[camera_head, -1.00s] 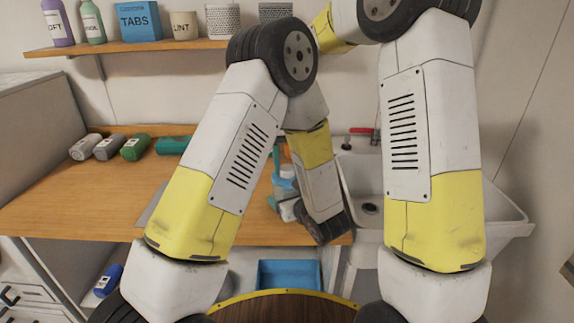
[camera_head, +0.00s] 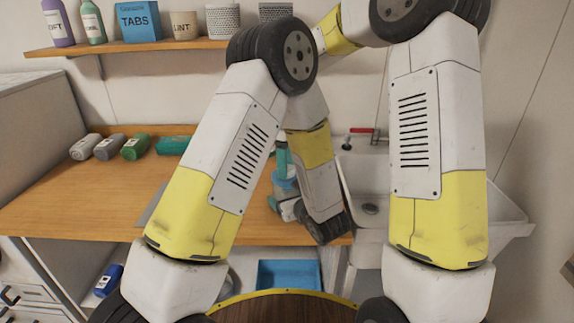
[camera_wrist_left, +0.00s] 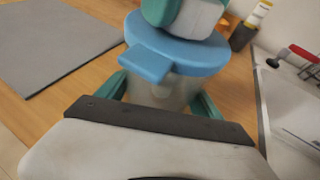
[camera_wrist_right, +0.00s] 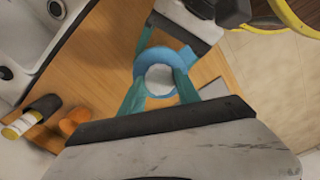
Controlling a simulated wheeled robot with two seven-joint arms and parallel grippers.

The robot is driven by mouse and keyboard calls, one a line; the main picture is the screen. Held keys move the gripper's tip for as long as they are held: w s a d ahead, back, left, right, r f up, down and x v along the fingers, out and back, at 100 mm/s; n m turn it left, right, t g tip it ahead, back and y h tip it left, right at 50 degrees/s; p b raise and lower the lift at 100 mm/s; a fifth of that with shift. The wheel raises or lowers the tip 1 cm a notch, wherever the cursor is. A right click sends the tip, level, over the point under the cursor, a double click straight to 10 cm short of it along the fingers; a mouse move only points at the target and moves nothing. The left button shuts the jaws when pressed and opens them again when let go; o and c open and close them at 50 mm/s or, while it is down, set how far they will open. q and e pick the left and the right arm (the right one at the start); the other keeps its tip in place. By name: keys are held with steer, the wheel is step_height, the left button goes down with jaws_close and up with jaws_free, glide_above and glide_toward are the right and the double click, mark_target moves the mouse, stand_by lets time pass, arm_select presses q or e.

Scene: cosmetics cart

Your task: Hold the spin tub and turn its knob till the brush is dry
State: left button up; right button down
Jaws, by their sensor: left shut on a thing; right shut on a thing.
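The spin tub has a blue lid (camera_wrist_left: 180,52) and a pale see-through body (camera_wrist_left: 160,95); it stands on the wooden counter. My left gripper (camera_wrist_left: 160,92) is shut around the tub's body, one teal finger on each side. In the right wrist view the lid (camera_wrist_right: 144,65) is a blue ring around the pale round knob (camera_wrist_right: 159,80). My right gripper (camera_wrist_right: 160,84) is shut on the knob from above. In the head view the lid (camera_head: 286,184) shows partly between my arms. The brush is not visible.
A grey mat (camera_wrist_left: 60,45) lies on the counter (camera_head: 85,205) beside the tub. A white sink (camera_head: 370,185) with a red-handled tap (camera_head: 361,130) is at the right. A dark cup (camera_wrist_left: 241,37) and an orange thing (camera_wrist_right: 74,120) stand near the tub. Several bottles lie at the back left.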

steer(key=n, duration=0.5)
stand_by(0.5)
steer(key=c, duration=0.9)
jaws_free()
steer(key=shift+o, duration=0.2)
step_height(320, 180, up, 12)
